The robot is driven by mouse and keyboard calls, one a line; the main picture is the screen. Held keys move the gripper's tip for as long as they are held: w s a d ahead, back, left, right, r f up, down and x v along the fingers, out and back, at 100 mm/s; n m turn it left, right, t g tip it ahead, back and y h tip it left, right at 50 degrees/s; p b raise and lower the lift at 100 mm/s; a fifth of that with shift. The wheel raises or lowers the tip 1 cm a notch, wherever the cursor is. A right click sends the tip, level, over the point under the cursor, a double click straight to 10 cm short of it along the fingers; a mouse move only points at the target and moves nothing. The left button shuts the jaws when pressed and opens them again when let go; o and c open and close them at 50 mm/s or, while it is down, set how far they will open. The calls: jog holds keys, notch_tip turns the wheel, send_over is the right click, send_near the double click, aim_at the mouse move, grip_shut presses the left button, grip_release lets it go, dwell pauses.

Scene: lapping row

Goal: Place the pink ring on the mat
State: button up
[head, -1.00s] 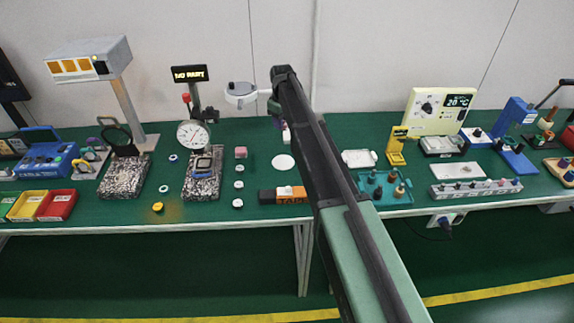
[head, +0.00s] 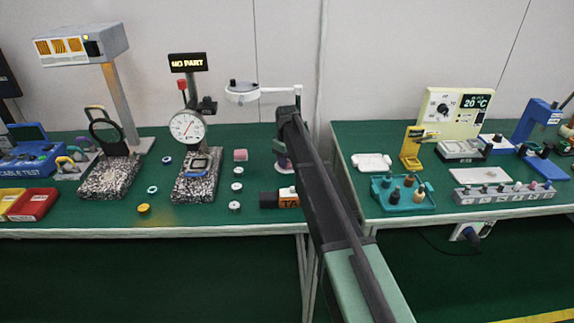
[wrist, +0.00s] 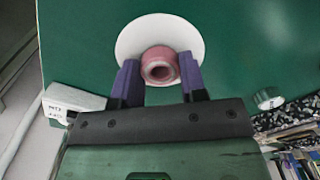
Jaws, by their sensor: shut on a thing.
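The pink ring (wrist: 160,66) is held between the purple fingers of my gripper (wrist: 159,72), with its round opening facing the wrist camera. The mat is a white round disc (wrist: 135,38) on the green table, directly behind the ring in the wrist view. The ring overlaps the lower middle of the disc there. I cannot tell whether it touches the mat or is just above it. In the head view my gripper (head: 283,152) is low over the table, partly behind my arm, and the ring and mat are mostly hidden.
A black and orange tape box (head: 270,200) lies in front of the gripper. A column of small white-topped rings (head: 237,187) and a pink piece (head: 240,155) stand to the left. A white magnifier arm (head: 265,92) is behind. A teal tray (head: 402,196) with pegs is right.

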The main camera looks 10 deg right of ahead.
jog(key=shift+f, duration=0.2)
jog(key=o, duration=0.9)
jog(key=shift+r, duration=0.1)
notch_tip(320, 180, up, 13)
jog(key=p, duration=1.2)
jog(key=s+m, duration=0.7)
jog(key=s, duration=3.1)
jog(key=shift+s+f, duration=0.35)
